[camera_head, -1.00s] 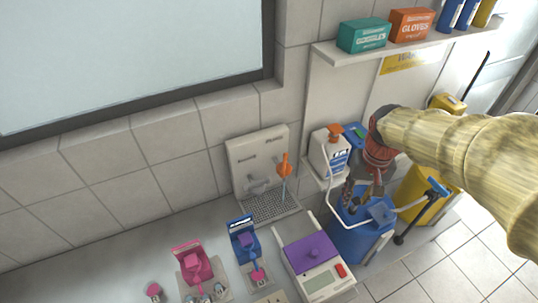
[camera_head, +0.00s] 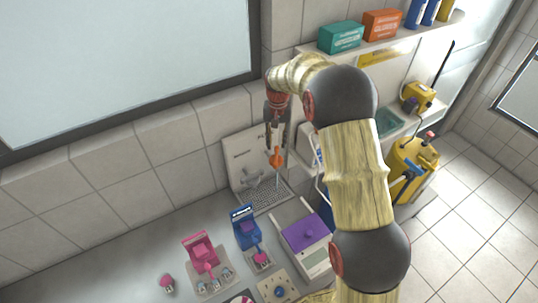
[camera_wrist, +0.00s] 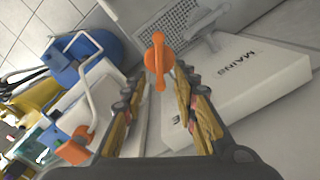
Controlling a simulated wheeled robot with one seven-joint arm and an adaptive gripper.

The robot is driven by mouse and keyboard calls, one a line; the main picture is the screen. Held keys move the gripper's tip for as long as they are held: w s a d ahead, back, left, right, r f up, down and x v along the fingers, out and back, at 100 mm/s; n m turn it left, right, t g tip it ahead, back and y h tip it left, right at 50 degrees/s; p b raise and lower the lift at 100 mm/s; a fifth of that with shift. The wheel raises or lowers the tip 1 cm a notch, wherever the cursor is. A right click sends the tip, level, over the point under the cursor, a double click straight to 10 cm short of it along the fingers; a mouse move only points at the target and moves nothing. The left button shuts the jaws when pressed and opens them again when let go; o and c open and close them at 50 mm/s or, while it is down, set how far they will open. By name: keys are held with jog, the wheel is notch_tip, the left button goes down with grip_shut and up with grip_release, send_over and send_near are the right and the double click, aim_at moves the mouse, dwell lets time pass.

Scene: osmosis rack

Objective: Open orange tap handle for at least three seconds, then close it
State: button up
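The orange tap handle (camera_head: 277,158) is at the wall-mounted white panel (camera_head: 240,155), above a perforated drip grid (camera_head: 268,195). My gripper (camera_head: 275,140) points down just above the handle. In the wrist view the handle (camera_wrist: 158,60) appears between the two fingers of my gripper (camera_wrist: 159,75), near their tips. The fingers are apart, with visible gaps on both sides of the handle. A thin pale vertical line shows below the handle; I cannot tell whether it is spout or water. The panel carries dark lettering in the wrist view.
A blue holder (camera_head: 246,232), a pink holder (camera_head: 201,250) and a scale with a purple top (camera_head: 303,232) stand on the counter. A shelf with a teal box (camera_head: 340,36) and an orange box (camera_head: 382,24) is above right.

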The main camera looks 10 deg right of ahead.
aim_at(276, 155)
notch_tip(276, 155, down, 7)
jog(key=shift+f+p, duration=0.2)
jog(key=shift+p, duration=0.2)
jog(key=shift+w, duration=0.1)
jog(key=shift+c, duration=0.2)
grip_shut()
